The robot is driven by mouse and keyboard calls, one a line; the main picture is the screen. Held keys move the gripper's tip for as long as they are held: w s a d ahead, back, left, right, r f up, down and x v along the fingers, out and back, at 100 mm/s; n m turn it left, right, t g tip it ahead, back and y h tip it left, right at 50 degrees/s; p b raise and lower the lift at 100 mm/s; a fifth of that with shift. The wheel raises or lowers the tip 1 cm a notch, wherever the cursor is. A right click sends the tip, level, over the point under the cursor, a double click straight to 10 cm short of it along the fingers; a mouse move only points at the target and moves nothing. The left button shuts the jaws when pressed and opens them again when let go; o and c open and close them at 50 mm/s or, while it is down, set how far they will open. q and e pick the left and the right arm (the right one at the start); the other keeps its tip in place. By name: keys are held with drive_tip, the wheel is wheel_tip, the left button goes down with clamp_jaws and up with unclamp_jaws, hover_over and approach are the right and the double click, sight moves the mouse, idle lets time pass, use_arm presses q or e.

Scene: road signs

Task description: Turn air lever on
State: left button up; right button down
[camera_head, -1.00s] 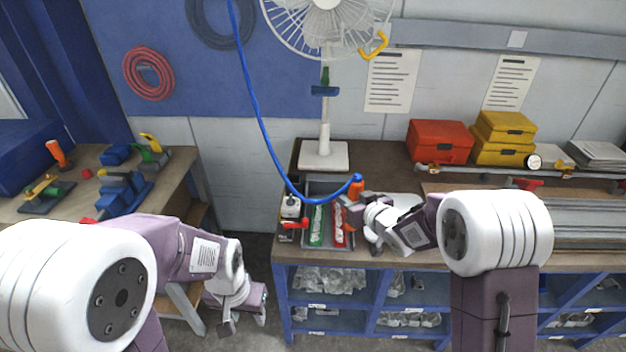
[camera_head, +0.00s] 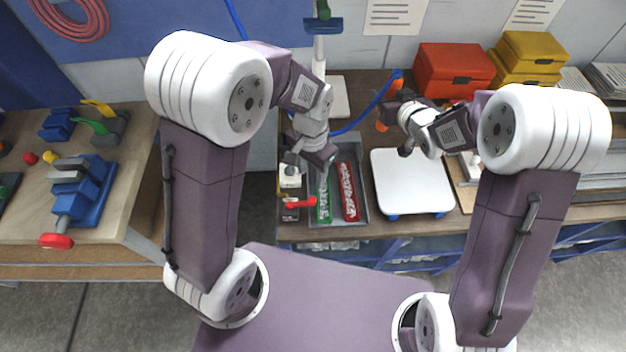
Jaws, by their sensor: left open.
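A small red lever (camera_head: 302,203) sits on a small dark and white unit at the left edge of the grey tray, on the brown workbench. Its handle points right, toward the tray. My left gripper (camera_head: 308,160) is open and empty, just above and behind the lever, apart from it. My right gripper (camera_head: 393,108) is further right over the bench, around an orange tool at the end of the blue air hose (camera_head: 367,112). Its fingertips are small and partly hidden, but the tool has moved with it.
A white box with a dark knob (camera_head: 290,178) stands just behind the lever. The grey tray (camera_head: 361,190) holds a green and a red packet. A white flat scale (camera_head: 412,182) stands to its right. Red (camera_head: 452,72) and yellow boxes (camera_head: 525,62) stand behind.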

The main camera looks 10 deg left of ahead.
sight(312, 197)
use_arm(q)
drive_tip(key=f, duration=0.7)
drive_tip(key=f+p, duration=0.1)
drive_tip(key=f, duration=0.3)
drive_tip(key=shift+s+d, duration=0.1)
drive_tip(key=shift+s, duration=0.25)
drive_tip(key=shift+s+f, duration=0.1)
drive_tip(key=shift+f, duration=0.25)
drive_tip(key=shift+f, duration=0.1)
clamp_jaws()
drive_tip(key=shift+w, duration=0.2)
